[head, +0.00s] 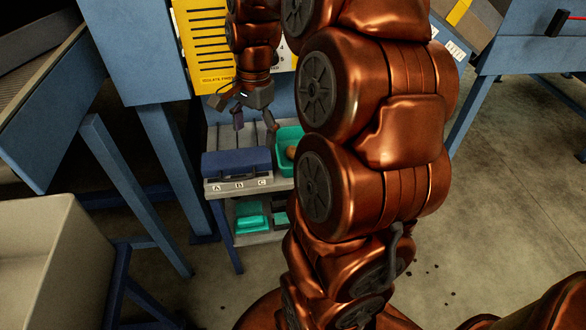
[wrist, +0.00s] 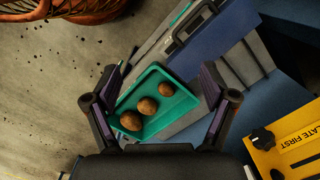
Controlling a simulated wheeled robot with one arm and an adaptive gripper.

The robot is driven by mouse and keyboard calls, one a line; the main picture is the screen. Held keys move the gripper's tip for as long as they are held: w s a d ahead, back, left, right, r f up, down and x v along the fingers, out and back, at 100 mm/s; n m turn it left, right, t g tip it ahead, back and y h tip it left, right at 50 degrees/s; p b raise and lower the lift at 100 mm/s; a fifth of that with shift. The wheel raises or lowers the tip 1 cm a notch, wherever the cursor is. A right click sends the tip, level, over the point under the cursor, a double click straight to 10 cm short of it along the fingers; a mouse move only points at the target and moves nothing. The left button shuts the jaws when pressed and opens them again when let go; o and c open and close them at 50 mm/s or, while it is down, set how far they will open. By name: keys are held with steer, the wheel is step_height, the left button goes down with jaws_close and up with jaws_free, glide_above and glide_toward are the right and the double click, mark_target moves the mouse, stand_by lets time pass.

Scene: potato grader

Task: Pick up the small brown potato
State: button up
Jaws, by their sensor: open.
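Three brown potatoes lie in a row in a green tray (wrist: 157,73) in the wrist view. The smallest-looking potato (wrist: 166,89) is at the upper right of the row, a middle one (wrist: 147,105) is beside it, and the largest-looking (wrist: 131,120) is at the lower left. My gripper (wrist: 164,68) is open and empty, its fingers on either side of the tray in that view. In the head view my gripper (head: 255,127) hangs above the shelf, left of the green tray (head: 287,134). One potato (head: 291,152) shows there; my arm hides the rest of the tray.
A dark blue toolbox (head: 236,163) stands left of the tray on a grey shelf unit (head: 238,186) labelled A, B, C. A teal item (head: 251,225) sits on the lower shelf. A yellow sign (head: 206,45) is behind my gripper. A blue frame (head: 172,150) stands at left.

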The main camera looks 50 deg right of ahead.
mark_target(294, 148)
steer(key=d+f+m+b, duration=0.2)
steer(key=d+f+m, duration=0.1)
steer(key=d+f, duration=0.1)
steer(key=w+d+f+m+b, duration=0.1)
steer(key=d+f+m+b, duration=0.2)
steer(key=d, duration=0.3)
steer(key=w+d+f+m+b, duration=0.1)
steer(key=d+f+m+b, duration=0.2)
steer(key=d+f, duration=0.2)
steer(key=shift+d+t, duration=0.4)
steer(key=shift+d, duration=0.2)
steer(key=shift+w+a+f+b, duration=0.1)
steer(key=shift+w+f+b, duration=0.2)
steer(key=shift+f, duration=0.9)
steer(key=shift+w+f+b, duration=0.1)
steer(key=shift+f+b, duration=0.35)
steer(key=shift+f, duration=0.8)
steer(key=shift+w+a+f+b, duration=0.1)
steer(key=shift+w+f+b, duration=0.2)
steer(key=shift+f, duration=0.9)
steer(key=shift+s, duration=0.1)
steer(key=c, duration=1.2)
steer(key=shift+d+r, duration=0.1)
